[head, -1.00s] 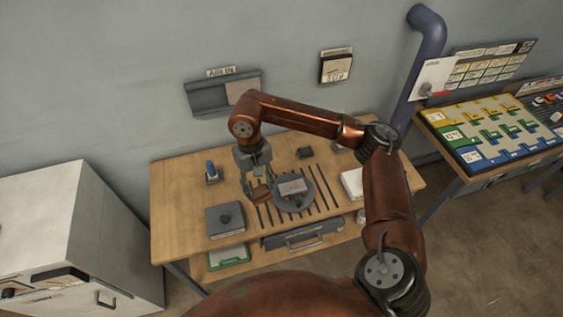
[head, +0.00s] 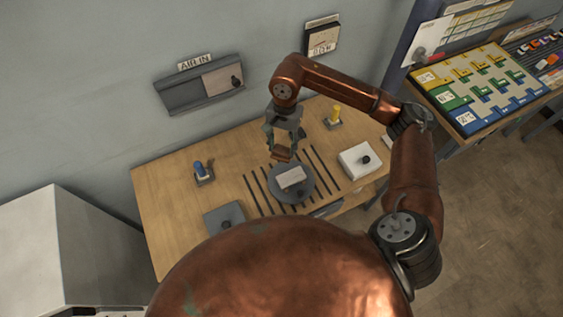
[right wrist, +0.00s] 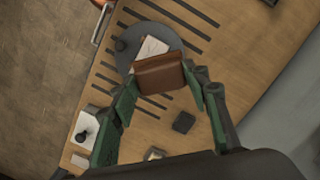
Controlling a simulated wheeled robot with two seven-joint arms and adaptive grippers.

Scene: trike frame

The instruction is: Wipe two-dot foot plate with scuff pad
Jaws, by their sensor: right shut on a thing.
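A brown block, seemingly the scuff pad (head: 282,155), is in my right gripper (head: 283,149). In the right wrist view the brown pad (right wrist: 160,75) sits between the two green fingers. A pale rectangular plate (head: 291,178) lies on a round grey disc (head: 280,196) on the workbench. In the right wrist view the pad partly covers this plate (right wrist: 151,47). No dots can be made out on it, so I cannot tell if it is the two-dot foot plate. The pad is at the disc's far side; contact is unclear. My left gripper is not in view.
Dark slots line the wooden bench (head: 160,205) around the disc. A white cabinet (head: 60,240) is left.

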